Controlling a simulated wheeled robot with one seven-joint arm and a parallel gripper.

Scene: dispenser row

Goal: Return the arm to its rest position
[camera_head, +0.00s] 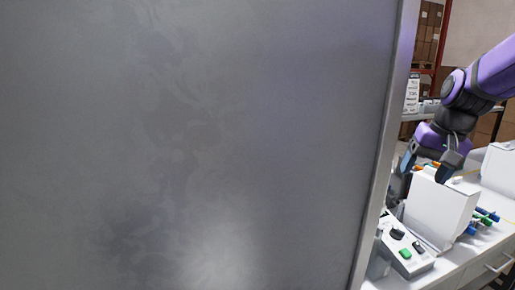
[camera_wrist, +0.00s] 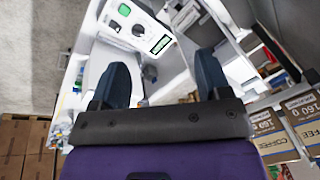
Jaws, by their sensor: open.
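My purple arm (camera_head: 490,75) reaches in from the right edge of the head view. My gripper (camera_head: 425,170) hangs above a white box-shaped dispenser (camera_head: 438,210) on the white counter. Its two dark fingers are spread with nothing seen between them. In the wrist view my gripper (camera_wrist: 163,80) also shows open and empty, its two fingers apart. A control box (camera_head: 405,248) with a green button and a black knob stands in front of the dispenser. It also shows in the wrist view (camera_wrist: 138,25), beyond the fingertips.
A large grey panel (camera_head: 190,140) fills most of the head view and hides what is behind it. Blue and green items (camera_head: 486,217) lie right of the dispenser. Coffee cartons (camera_wrist: 300,115) stand at the right of the wrist view, brown boxes (camera_wrist: 25,140) at lower left.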

